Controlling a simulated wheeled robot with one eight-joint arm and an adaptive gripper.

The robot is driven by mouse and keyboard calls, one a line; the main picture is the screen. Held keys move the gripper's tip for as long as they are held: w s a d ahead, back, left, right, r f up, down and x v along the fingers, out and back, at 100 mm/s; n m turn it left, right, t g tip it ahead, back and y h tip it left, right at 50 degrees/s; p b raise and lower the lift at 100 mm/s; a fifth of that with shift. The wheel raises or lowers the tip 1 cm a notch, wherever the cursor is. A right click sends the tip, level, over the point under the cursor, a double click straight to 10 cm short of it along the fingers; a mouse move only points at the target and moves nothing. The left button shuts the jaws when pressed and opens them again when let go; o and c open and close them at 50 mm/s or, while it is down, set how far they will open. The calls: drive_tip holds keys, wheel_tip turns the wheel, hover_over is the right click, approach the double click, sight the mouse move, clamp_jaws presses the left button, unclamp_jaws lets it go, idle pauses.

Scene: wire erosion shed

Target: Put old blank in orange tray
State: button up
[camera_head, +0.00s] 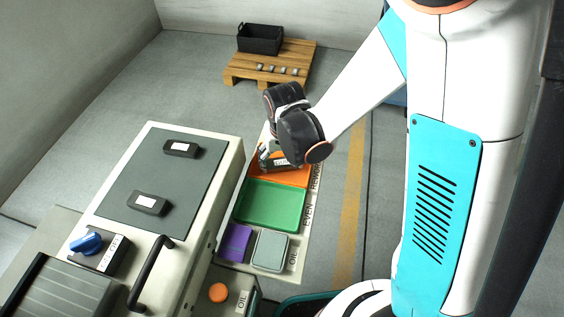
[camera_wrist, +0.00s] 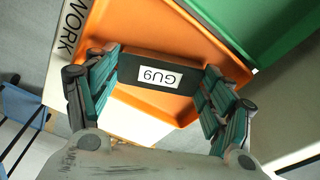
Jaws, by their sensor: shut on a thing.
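The block also shows in the head view (camera_head: 281,162), partly hidden by my gripper. The orange tray (camera_head: 295,177) lies under my gripper; it fills much of the wrist view (camera_wrist: 150,32) behind the block. The block is over the tray's inside. I cannot tell whether it touches the floor of the tray. My wrist hides part of the tray in the head view.
Two dark labelled blocks (camera_head: 182,148) (camera_head: 148,203) rest on the machine top (camera_head: 165,175) at left. A pallet (camera_head: 268,75) with a black crate (camera_head: 260,39) stands behind.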

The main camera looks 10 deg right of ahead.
sight(283, 168)
drive_tip(key=o, duration=1.5)
drive_tip(key=r+p, duration=0.1)
drive_tip(key=r, duration=0.3)
drive_tip(key=s+r+p, duration=0.1)
drive_tip(key=r+p, duration=0.1)
drive_tip(key=r, duration=0.2)
drive_tip(key=r+p, duration=0.1)
drive_tip(key=r, duration=0.3)
drive_tip(key=shift+s+r+p, duration=0.1)
drive_tip(key=shift+s+p, duration=0.15)
drive_tip(key=shift+p, duration=0.1)
